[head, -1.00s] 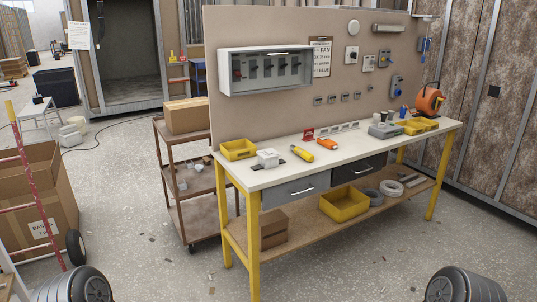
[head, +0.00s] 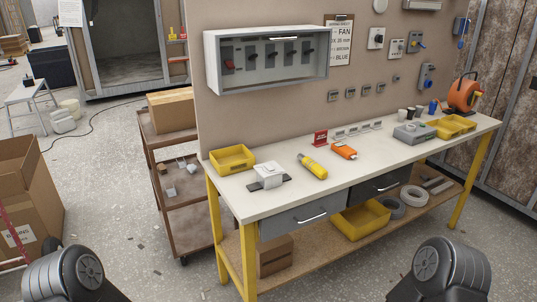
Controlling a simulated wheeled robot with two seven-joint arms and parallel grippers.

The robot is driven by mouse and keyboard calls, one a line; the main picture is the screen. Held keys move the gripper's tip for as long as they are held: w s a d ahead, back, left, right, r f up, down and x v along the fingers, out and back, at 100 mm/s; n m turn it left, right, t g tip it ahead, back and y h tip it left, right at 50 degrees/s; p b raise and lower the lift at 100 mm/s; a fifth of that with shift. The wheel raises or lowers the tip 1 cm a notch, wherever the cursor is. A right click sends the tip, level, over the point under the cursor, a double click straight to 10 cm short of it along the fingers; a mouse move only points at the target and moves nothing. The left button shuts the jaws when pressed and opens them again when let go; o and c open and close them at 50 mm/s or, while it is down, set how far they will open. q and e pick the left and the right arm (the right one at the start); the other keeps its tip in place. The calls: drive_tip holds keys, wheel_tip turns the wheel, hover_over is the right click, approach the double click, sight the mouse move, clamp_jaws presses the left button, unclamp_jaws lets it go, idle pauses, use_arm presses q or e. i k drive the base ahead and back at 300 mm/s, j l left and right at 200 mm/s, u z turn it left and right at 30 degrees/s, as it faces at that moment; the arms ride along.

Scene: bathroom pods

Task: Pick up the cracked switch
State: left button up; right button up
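No crack can be made out on any switch at this size. A small white block (head: 268,170) lies on a dark flat piece near the left front of the workbench (head: 247,204); I cannot tell whether it is the cracked switch. A row of small wall switches or sockets (head: 351,92) is on the board above the bench, and a white rotary switch (head: 376,38) is higher up. A glass-fronted cabinet (head: 268,58) holds several dark switches and one red one. My arm links show at the bottom left and bottom right; neither gripper is in view.
On the bench are a yellow bin (head: 232,160), a yellow tool (head: 312,166), an orange tool (head: 343,151), a red sign (head: 320,138) and a grey box (head: 414,133). A brown cart (head: 178,207) stands left of the bench.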

sight(270, 169)
drive_tip(key=i+l, duration=0.15)
drive_tip(key=l, duration=0.2)
drive_tip(key=i+l, duration=0.2)
drive_tip(key=l, duration=0.15)
drive_tip(key=i+l+u, duration=0.1)
drive_tip(key=l, duration=0.25)
drive_tip(key=i+l, duration=0.25)
drive_tip(key=i+l+u, duration=0.1)
drive_tip(key=l, duration=0.35)
drive_tip(key=i+l, duration=0.2)
drive_tip(key=l, duration=0.2)
